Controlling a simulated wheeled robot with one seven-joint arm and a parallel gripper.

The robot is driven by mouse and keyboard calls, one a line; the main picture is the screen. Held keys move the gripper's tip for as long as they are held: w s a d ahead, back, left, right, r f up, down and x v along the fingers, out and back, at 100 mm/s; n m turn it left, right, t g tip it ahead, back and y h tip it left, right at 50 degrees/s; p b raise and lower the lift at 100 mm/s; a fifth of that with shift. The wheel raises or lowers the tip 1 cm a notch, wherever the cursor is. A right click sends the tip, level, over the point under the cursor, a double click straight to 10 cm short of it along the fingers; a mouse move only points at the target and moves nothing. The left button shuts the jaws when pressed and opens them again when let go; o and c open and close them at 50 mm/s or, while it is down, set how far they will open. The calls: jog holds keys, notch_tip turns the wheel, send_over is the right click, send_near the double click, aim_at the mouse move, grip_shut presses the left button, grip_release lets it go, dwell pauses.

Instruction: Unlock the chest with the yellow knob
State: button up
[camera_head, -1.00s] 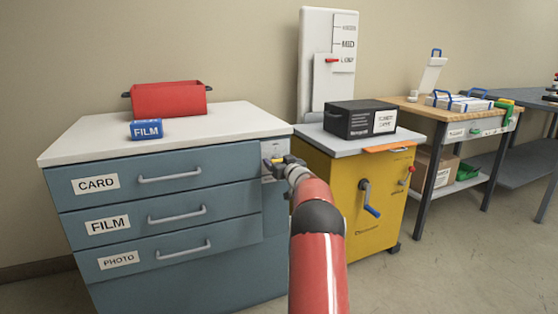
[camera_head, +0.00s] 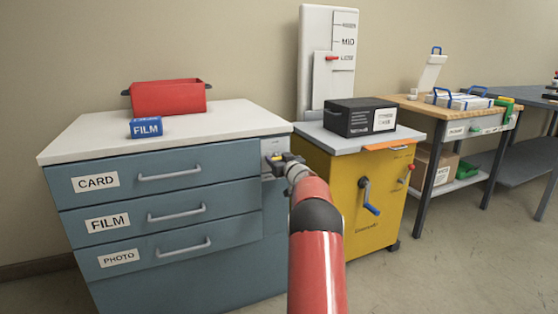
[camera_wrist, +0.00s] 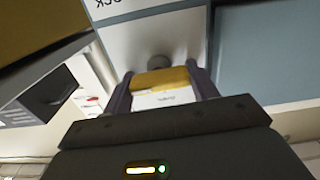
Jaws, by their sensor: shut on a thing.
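The blue chest (camera_head: 275,220) has three closed drawers marked CARD, FILM and PHOTO. A pale lock plate (camera_head: 272,146) sits at the upper right of its front. My gripper (camera_head: 277,159) is at this plate, and its fingers cover much of the small yellow knob (camera_head: 275,155). In the wrist view the yellow knob (camera_wrist: 162,80) lies between the two fingers of my gripper (camera_wrist: 162,92), which is shut on it. The plate (camera_wrist: 150,38) with part of its LOCK lettering shows behind, upside down.
A red bin (camera_head: 168,98) and a blue FILM box (camera_head: 146,129) stand on the chest top. A yellow cabinet (camera_head: 338,195) with a crank (camera_head: 368,198) stands close on the right, bearing a black box (camera_head: 350,118). Benches stand farther right. Floor at front right is clear.

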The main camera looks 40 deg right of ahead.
jog(key=n+b, duration=0.1)
jog(key=n, duration=0.3)
jog(key=shift+a+f, duration=0.1)
jog(key=shift+f, duration=0.05)
jog(key=n+b, duration=0.2)
jog(key=n, duration=0.3)
jog(key=shift+f, duration=0.1)
jog(key=n+b, duration=0.2)
jog(key=n, duration=0.3)
jog(key=shift+a+f, duration=0.1)
jog(key=shift+n+b, duration=0.9)
jog(key=shift+n, duration=0.8)
jog(key=shift+o, duration=0.2)
jog(key=o, duration=1)
jog(key=shift+c, duration=0.2)
jog(key=b+v, duration=0.2)
jog(key=v, duration=0.5)
jog(key=shift+s, duration=0.35)
